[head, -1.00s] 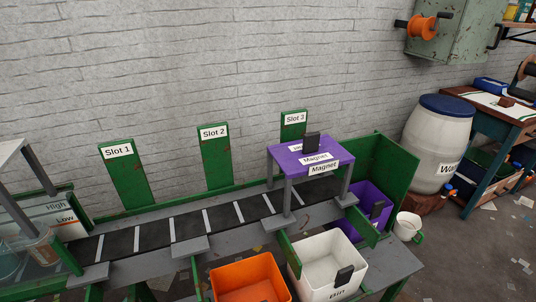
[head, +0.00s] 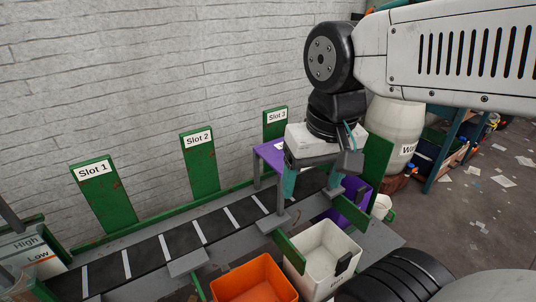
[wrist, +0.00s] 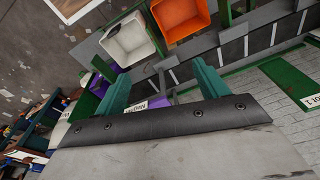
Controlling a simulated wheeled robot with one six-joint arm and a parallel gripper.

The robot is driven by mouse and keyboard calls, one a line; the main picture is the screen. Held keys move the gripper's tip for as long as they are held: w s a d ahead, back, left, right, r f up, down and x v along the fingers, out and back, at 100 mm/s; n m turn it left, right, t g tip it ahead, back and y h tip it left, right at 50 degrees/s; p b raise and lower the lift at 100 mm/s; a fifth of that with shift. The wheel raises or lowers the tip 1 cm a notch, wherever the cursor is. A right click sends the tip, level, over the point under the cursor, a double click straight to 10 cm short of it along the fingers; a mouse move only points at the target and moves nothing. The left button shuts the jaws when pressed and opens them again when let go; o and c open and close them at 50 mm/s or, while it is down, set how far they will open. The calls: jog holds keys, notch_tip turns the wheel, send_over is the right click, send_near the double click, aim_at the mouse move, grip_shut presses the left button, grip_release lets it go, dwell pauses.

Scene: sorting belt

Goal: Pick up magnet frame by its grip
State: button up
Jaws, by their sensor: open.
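The magnet frame (head: 268,153) is a purple-topped stand with grey legs over the belt by Slot 3. My gripper (head: 313,186) is in front of it in the head view and hides most of its top and its dark grip. In the wrist view, my gripper (wrist: 161,72) has its two teal fingers spread wide with nothing held between them. Part of the purple top (wrist: 160,102) and a Magnet label (wrist: 139,107) show between the finger bases there. The grip is not visible now, and I cannot tell how far the fingers are from it.
The belt (head: 162,247) runs beside the wall, with green Slot boards (head: 199,157) behind it. An orange bin (head: 252,278), a white bin (head: 324,250) and a purple bin (head: 347,210) stand along its front. A white barrel (head: 392,125) is behind my arm.

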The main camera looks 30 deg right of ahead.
jog(key=w+d+f+m+t, duration=0.1)
jog(key=w+d+f+m, duration=0.1)
jog(key=w+d+m, duration=0.9)
jog(key=w+d+f+m+t, duration=0.15)
jog(key=w+d+m, duration=0.35)
jog(key=w+m, duration=1.2)
jog(key=f+m, duration=0.1)
jog(key=f, duration=0.1)
jog(key=s+f+m, duration=0.1)
jog(key=f+m, duration=0.3)
jog(key=f, duration=0.1)
jog(key=shift+s+t, duration=0.25)
jog(key=shift+s, duration=0.1)
jog(key=shift+r, duration=0.1)
grip_shut()
